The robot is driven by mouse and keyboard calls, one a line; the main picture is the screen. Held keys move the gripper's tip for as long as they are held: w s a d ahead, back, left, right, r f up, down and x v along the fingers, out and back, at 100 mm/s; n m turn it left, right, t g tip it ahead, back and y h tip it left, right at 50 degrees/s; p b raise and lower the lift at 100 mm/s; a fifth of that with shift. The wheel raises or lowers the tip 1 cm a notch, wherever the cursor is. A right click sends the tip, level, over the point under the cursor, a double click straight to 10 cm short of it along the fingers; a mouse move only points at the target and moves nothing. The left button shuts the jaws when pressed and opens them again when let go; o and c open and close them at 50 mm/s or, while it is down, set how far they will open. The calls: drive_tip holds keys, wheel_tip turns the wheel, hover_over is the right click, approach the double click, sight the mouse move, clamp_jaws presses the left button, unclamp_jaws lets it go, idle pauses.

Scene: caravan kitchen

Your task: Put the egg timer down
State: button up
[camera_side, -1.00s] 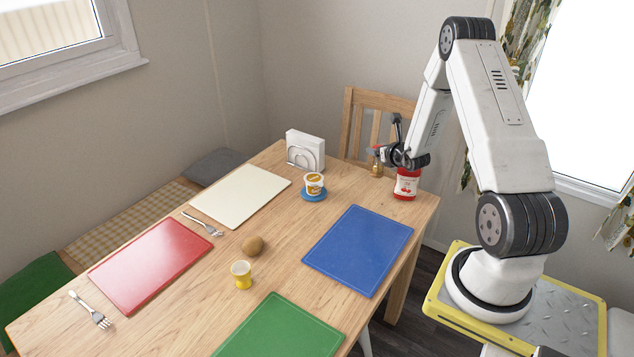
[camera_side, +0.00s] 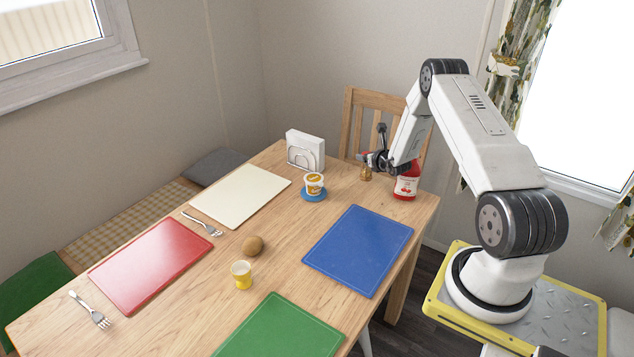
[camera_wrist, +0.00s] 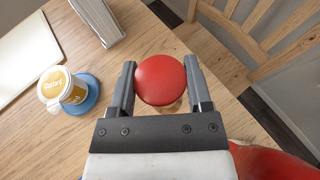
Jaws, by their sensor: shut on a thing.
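My gripper (camera_side: 368,160) is at the far edge of the table, left of the red bottle. Its fingers in the wrist view (camera_wrist: 160,76) are closed on both sides of a round red-topped thing, which I take for the egg timer (camera_wrist: 160,81). A golden lower part shows under the red cap. In the side view the egg timer's golden part (camera_side: 365,174) shows below the fingers, looking upright. I cannot tell whether its base touches the wooden table (camera_side: 290,240).
A red bottle with a white label (camera_side: 405,186) stands close right of my gripper. A custard cup (camera_side: 314,181) sits on a blue coaster (camera_side: 313,196) to the left. A napkin holder (camera_side: 305,150) and a chair (camera_side: 352,125) are behind. Bare wood lies between cup and gripper.

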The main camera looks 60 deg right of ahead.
drive_tip(key=shift+w+d+f, duration=0.2)
drive_tip(key=shift+w+f, duration=0.05)
drive_tip(key=shift+f, duration=1.6)
drive_tip(key=shift+f, duration=0.1)
drive_tip(key=o, duration=1.3)
drive_tip(key=shift+v, duration=6.1)
drive_tip(key=shift+w, duration=0.1)
